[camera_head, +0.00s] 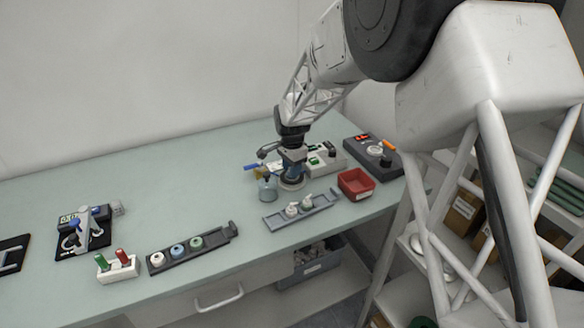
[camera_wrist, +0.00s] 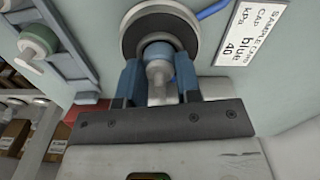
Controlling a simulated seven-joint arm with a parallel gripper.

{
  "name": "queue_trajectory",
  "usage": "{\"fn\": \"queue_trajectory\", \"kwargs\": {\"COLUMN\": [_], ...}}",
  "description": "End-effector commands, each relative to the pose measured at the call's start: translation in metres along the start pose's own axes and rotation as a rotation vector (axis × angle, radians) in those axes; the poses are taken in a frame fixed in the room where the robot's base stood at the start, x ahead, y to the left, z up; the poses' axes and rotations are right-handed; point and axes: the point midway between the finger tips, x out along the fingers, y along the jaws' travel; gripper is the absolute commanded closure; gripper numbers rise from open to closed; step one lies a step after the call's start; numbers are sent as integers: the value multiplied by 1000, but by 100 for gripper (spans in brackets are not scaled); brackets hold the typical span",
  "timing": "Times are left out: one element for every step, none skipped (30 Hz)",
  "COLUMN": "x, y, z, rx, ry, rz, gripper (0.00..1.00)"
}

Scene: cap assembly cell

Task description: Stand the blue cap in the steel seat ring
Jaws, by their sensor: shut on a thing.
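In the wrist view my gripper (camera_wrist: 158,78) has its two blue fingers shut on the blue cap (camera_wrist: 158,50), which has a pale grey knob toward the camera. The steel seat ring (camera_wrist: 131,38) is a round grey ring directly beyond the cap. The cap's blue part overlaps the ring's dark opening; I cannot tell whether it rests in it or hangs just above it. In the head view my gripper (camera_head: 292,170) points down over the ring (camera_head: 291,184), and the cap is mostly hidden by the fingers.
A grey tray (camera_head: 272,222) with two pale caps lies in front, with a red bin (camera_head: 356,183) to its right. A device with green buttons (camera_head: 325,158) stands close right of my gripper. A sample card (camera_wrist: 245,38) reads "blue" and "40".

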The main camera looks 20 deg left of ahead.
Motion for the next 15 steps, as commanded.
{"fn": "queue_trajectory", "kwargs": {"x": [0, 1, 1, 1, 1, 1, 1, 1, 1, 1, 1, 1, 1, 1, 1], "y": [0, 0, 0, 0, 0, 0, 0, 0, 0, 0, 0, 0, 0, 0, 0], "z": [0, 0, 0, 0, 0, 0, 0, 0, 0, 0, 0, 0, 0, 0, 0], "rx": [0, 0, 0, 0, 0, 0, 0, 0, 0, 0, 0, 0, 0, 0, 0], "ry": [0, 0, 0, 0, 0, 0, 0, 0, 0, 0, 0, 0, 0, 0, 0], "rz": [0, 0, 0, 0, 0, 0, 0, 0, 0, 0, 0, 0, 0, 0, 0], "gripper": [78, 78, 78, 78, 78, 78, 64, 59, 53, 49, 44, 39, 39, 39, 39]}}
